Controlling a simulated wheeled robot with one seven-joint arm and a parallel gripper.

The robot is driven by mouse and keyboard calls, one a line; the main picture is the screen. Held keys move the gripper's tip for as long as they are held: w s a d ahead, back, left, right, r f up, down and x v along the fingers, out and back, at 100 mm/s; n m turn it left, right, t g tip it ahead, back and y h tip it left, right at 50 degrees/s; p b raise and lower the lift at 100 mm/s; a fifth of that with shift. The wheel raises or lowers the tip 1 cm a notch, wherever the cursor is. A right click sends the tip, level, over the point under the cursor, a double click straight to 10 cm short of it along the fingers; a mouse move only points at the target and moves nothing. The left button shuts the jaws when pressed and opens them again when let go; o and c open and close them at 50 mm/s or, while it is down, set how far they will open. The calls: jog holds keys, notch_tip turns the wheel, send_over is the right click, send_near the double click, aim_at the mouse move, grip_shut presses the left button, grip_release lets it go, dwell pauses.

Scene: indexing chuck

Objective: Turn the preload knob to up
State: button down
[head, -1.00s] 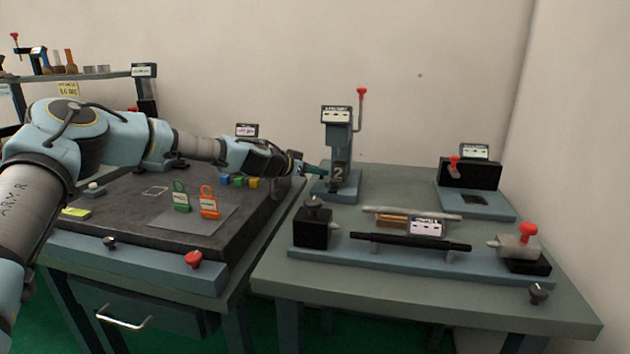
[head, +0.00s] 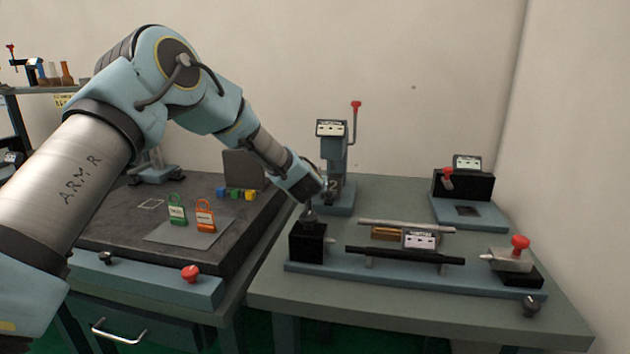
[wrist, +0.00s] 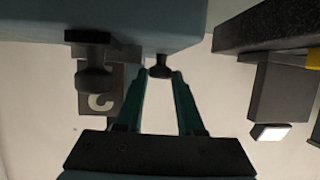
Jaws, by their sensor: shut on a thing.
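My gripper (wrist: 160,74) has its teal fingers closed on a small black knob (wrist: 159,66) at the edge of a blue-grey body. No label is readable on this knob. In the head view my gripper (head: 316,190) is angled down in front of the blue-grey tower (head: 333,150); its fingertips are hard to make out there. A second, larger black knob (wrist: 93,76) stands in front of that plate.
A black block with a knob on top (head: 308,242) stands just below my gripper. A black bar (head: 405,256) and a red-knobbed slide (head: 514,258) lie to its right.

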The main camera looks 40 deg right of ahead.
dwell(0.4)
jog(key=c, duration=0.5)
grip_release()
jog(key=shift+c, duration=0.2)
jog(key=shift+f, duration=0.1)
